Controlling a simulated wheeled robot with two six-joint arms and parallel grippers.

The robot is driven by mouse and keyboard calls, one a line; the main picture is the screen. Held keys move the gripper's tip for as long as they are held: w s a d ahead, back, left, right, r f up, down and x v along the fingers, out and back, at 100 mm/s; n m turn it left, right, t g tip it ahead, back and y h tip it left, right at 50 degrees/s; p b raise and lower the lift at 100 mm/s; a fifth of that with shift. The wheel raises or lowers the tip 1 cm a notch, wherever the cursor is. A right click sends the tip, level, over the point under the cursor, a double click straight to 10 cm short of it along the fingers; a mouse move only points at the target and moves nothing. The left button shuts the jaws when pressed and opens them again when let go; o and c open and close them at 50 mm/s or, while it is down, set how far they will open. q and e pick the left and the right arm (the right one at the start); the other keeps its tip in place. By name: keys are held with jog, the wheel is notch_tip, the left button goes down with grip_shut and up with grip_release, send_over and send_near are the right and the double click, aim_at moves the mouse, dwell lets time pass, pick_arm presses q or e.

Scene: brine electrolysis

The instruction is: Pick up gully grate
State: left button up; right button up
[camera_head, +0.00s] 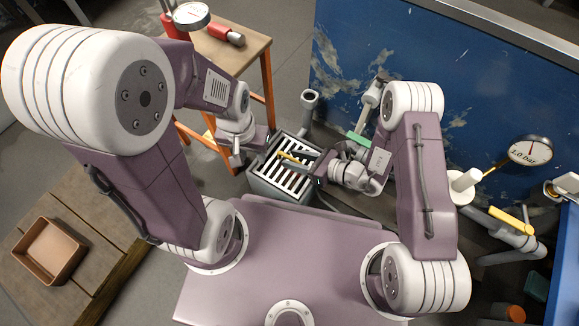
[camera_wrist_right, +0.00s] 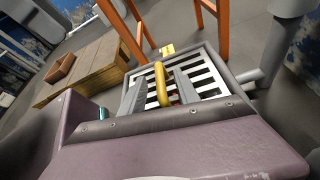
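The gully grate (camera_head: 283,180) is a pale slatted panel with dark slots, set in the top of a grey box-shaped gully. It also shows in the right wrist view (camera_wrist_right: 207,80). Its yellow bar handle (camera_head: 289,157) stands out on it. My right gripper (camera_head: 297,163) reaches over the grate from the right. In the right wrist view its two grey fingers (camera_wrist_right: 160,92) are apart, with the yellow handle (camera_wrist_right: 160,83) between them and gaps on both sides. Contact cannot be told. My left gripper (camera_head: 241,157) is by the gully's left edge; its fingers are too small to read.
A grey pipe (camera_head: 309,101) stands behind the gully. A wooden table with orange legs (camera_head: 268,92) is behind left. A low wooden platform (camera_head: 95,235) with a brown tray (camera_head: 48,250) is at left. A blue wall (camera_head: 440,60) and a gauge (camera_head: 530,150) are at right.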

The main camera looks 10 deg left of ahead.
jog(key=shift+w+a+f+b, duration=0.2)
jog(key=shift+a+f+b, duration=0.1)
jog(key=shift+a+f, duration=0.35)
jog(key=shift+w+a+r, duration=0.15)
jog(key=shift+a+r, duration=0.05)
jog(key=shift+a, duration=0.15)
grip_shut()
dwell(0.6)
